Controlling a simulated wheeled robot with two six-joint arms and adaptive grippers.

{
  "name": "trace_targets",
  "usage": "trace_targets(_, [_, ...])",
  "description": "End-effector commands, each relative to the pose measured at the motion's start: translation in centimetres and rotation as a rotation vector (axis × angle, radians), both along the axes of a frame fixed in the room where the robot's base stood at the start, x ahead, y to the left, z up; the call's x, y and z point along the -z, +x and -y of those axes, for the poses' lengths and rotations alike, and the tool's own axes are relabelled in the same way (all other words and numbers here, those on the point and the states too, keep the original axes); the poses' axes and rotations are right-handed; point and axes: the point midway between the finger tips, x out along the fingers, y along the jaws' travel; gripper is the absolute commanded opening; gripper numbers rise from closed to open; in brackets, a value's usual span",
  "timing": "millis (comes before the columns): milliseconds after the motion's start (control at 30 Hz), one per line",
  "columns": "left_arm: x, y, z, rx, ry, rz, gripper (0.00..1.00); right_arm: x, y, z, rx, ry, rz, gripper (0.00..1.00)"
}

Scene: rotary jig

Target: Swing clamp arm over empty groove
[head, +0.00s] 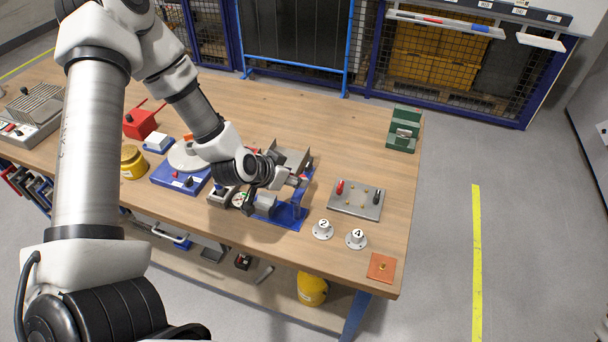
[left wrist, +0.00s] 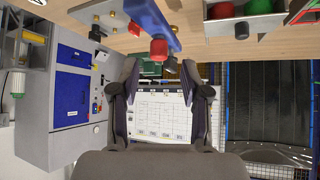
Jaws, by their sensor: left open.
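A blue fixture (head: 292,219) with a grey block (head: 265,205) stands near the table's front edge, partly hidden by my left gripper. My left gripper (head: 296,181) is over this fixture, open, with nothing seen between its fingers. In the left wrist view a blue bar (left wrist: 150,20) comes down from the top and carries a red knob (left wrist: 158,48) and a black tip. It lies near the open fingers of the left gripper (left wrist: 163,95); I cannot tell if they touch. Whether this bar is the clamp arm, and where the empty groove lies, I cannot tell. My right gripper is not in view.
A grey plate (head: 356,209) with red and black knobs lies right of the fixture. Two numbered white knobs (head: 323,230) and an orange plate (head: 382,267) lie near the front edge. A green block (head: 402,143) stands at the back right. A blue base (head: 178,182) is at left.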

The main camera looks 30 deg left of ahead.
Motion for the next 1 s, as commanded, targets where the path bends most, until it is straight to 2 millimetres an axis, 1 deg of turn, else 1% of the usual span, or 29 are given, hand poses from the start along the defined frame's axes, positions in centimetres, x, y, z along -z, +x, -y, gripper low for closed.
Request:
trace_targets(33, [0.9,0.7,0.1,0.003,0.007,-0.002,0.46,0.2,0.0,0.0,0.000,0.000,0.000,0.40])
trace_targets(200, [2.6,2.6,0.4,0.002,0.004,0.000,0.46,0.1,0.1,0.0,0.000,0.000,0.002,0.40])
trace_targets(300, [2.9,3.0,0.5,0.003,0.001,0.000,0.46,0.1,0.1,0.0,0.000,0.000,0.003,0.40])
trace_targets(500, [3.0,3.0,0.5,0.001,0.000,0.001,0.46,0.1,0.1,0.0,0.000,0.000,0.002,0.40])
trace_targets(567, [3.0,3.0,0.5,0.001,0.000,0.000,0.25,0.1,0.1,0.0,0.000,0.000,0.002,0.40])
trace_targets(600, [3.0,3.0,0.5,0.001,0.000,0.001,0.11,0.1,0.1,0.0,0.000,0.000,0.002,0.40])
trace_targets(633, [3.0,3.0,0.5,0.001,0.000,0.000,0.00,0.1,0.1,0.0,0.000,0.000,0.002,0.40])
trace_targets(1000, [3.0,3.0,0.4,-0.013,0.001,0.000,0.00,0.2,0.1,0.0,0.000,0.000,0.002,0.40])
